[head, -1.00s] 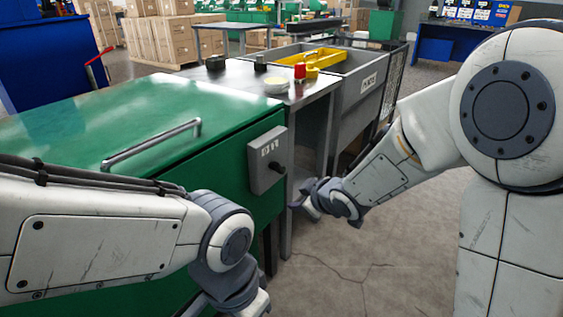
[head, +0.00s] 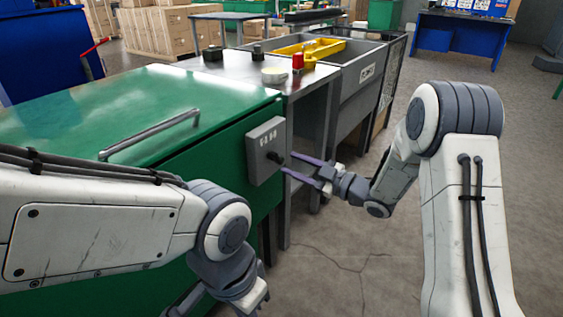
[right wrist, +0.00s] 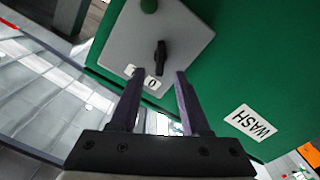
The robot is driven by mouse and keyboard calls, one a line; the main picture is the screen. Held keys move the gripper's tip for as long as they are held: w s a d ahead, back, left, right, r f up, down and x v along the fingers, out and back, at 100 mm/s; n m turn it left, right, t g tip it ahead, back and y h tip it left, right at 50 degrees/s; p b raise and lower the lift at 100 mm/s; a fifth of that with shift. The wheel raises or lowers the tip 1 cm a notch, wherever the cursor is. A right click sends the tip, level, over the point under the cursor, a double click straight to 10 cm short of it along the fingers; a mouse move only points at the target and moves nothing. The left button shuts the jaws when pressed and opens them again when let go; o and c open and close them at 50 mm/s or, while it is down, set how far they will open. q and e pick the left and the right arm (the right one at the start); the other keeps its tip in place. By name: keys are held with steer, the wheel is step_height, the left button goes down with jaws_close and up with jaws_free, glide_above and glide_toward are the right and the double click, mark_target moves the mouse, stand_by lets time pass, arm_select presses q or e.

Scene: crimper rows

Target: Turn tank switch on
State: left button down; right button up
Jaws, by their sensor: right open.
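The green tank (head: 215,165) stands at the left with a closed-looking lid and a bar handle. A grey switch box (head: 257,137) is on its front, with a black rotary knob (head: 274,157). In the right wrist view the box's face (right wrist: 185,38), the black knob (right wrist: 160,57) and a "0" mark show, and a "WASH" label (right wrist: 251,122) is on the green panel. My right gripper (head: 290,164) is open and empty, fingers pointing at the knob. In the right wrist view the knob lines up with the gap between the fingertips (right wrist: 160,71). My left gripper is not clearly visible below its wrist.
A steel bench (head: 240,72) adjoins the tank and carries a red-topped item (head: 297,63), a pale round item (head: 274,75) and dark items. A grey sink (head: 350,90) holds a yellow tray (head: 310,48). Cracked floor (head: 340,260) lies open in front.

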mark_target(278, 158)
steer(key=shift+b+x, duration=0.35)
steer(key=shift+x, duration=2)
steer(key=shift+c, duration=0.3)
jaws_close()
